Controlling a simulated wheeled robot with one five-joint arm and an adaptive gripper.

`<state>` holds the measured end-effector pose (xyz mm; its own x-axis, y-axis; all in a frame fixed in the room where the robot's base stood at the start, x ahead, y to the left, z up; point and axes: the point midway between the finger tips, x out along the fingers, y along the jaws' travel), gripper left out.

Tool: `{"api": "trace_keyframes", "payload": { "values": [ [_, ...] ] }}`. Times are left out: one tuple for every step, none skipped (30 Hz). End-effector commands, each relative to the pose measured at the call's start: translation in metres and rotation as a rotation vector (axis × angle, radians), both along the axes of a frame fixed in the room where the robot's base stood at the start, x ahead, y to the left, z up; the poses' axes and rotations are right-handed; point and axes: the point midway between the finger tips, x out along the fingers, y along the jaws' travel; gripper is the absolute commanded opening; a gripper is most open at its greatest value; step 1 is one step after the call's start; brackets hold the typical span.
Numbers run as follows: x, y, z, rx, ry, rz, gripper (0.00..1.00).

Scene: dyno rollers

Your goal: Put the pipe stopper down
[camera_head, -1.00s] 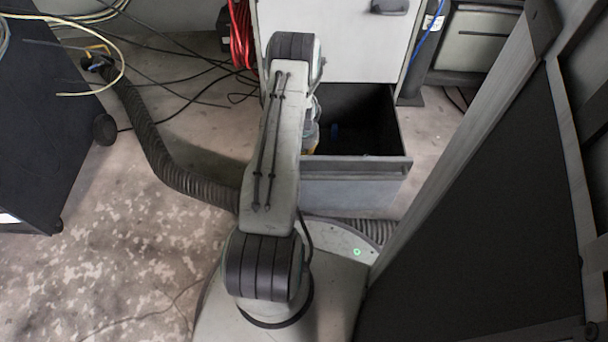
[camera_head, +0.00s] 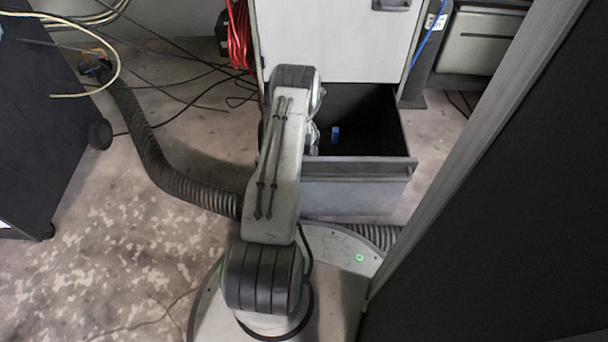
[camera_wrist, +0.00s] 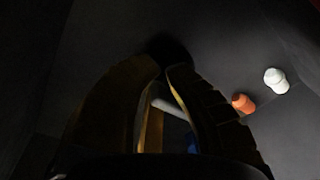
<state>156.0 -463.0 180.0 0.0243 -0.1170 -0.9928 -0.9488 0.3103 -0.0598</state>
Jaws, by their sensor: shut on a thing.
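In the wrist view my gripper (camera_wrist: 168,72) points down into a dark space, with its two fingers close together at the tips. A dark, rounded thing (camera_wrist: 168,48), which I take to be the pipe stopper, is at the fingertips. It is very dim, and its shape and whether it touches the surface beneath cannot be made out. In the head view my arm reaches to the left part of the open drawer (camera_head: 355,195) and hides the fingertips and the held thing.
In the wrist view a white piece (camera_wrist: 276,80) and an orange piece (camera_wrist: 243,103) lie to the right of my fingers. A pale rod (camera_wrist: 168,107) shows between the fingers. A blue piece (camera_head: 335,134) is inside the drawer. A dark panel (camera_head: 500,220) stands close on the right.

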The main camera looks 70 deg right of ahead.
Motion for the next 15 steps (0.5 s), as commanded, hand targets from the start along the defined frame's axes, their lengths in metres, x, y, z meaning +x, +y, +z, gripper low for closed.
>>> {"api": "trace_keyframes", "payload": {
  "values": [
    [0.0002,-0.0007,-0.0012,-0.002,0.0,0.0,0.0],
    [0.0002,-0.0008,-0.0008,-0.002,0.0,0.0,0.0],
    [0.0002,-0.0008,-0.0002,-0.002,0.0,0.0,0.0],
    [0.0002,-0.0008,-0.0001,-0.002,0.0,0.0,0.0],
    [0.0002,-0.0007,0.0,-0.002,0.0,0.0,0.0],
    [0.0002,-0.0007,0.0,-0.002,0.0,0.0,0.0],
    [0.0001,-0.0007,-0.0001,-0.002,0.0,0.0,0.0],
    [0.0001,-0.0006,-0.0002,-0.002,0.0,0.0,0.0],
    [0.0001,-0.0005,-0.0008,-0.001,-0.001,0.0,0.0],
    [0.0002,-0.0004,-0.0015,-0.001,-0.001,0.0,0.0],
    [0.0001,-0.0004,-0.0024,-0.001,-0.001,0.0,0.0],
    [0.0001,-0.0002,-0.0035,-0.001,0.0,0.0,0.0],
    [0.0,0.0001,-0.0033,0.0,0.0,0.0,0.13],
    [0.0,0.0,-0.0032,0.0,0.0,0.0,0.16],
    [0.0,0.0,-0.0032,0.0,0.0,0.0,0.19]
  ]
}}
